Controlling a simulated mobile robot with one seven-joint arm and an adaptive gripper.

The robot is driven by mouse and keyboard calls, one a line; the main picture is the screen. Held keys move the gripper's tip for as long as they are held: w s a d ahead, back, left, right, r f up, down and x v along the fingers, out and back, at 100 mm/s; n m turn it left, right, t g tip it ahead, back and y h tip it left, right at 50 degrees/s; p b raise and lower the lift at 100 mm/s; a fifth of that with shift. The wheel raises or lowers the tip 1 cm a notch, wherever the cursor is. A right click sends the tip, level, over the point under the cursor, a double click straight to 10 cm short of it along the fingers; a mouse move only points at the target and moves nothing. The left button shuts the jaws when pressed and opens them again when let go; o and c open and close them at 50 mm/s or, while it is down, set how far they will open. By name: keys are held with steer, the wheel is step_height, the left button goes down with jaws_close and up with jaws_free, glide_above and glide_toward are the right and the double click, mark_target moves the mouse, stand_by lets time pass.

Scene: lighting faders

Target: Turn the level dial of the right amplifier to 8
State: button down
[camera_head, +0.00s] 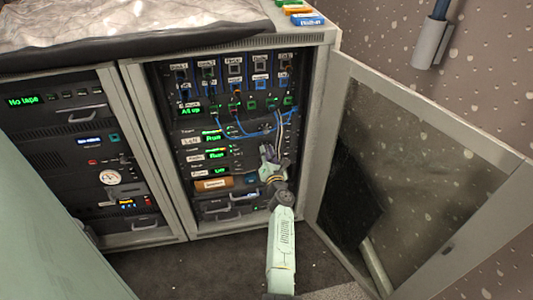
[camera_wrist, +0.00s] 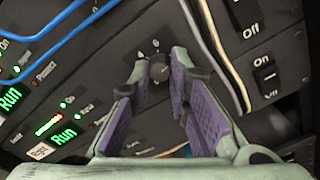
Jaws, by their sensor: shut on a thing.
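My gripper (camera_wrist: 160,70) is at the front panels of the right rack, its two purple-padded fingers on either side of a small dark round dial (camera_wrist: 158,71) and shut on it. Printed scale numbers, seemingly 4 and 6, show just above the dial. I cannot make out where its pointer stands, and the fingers hide part of the scale. In the head view my gripper (camera_head: 267,162) reaches into the rack (camera_head: 186,190) and covers the dial.
Blue cables (camera_wrist: 62,42) and pale cables (camera_wrist: 222,50) hang close by. The rack's glass door (camera_head: 410,170) stands open at right. A left rack (camera_head: 85,150) adjoins.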

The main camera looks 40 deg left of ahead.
steer(key=c, duration=1.5)
jaws_free()
steer(key=shift+d, duration=0.1)
steer(key=v, duration=1.1)
steer(key=shift+s+d, duration=0.25)
steer(key=shift+s, duration=0.1)
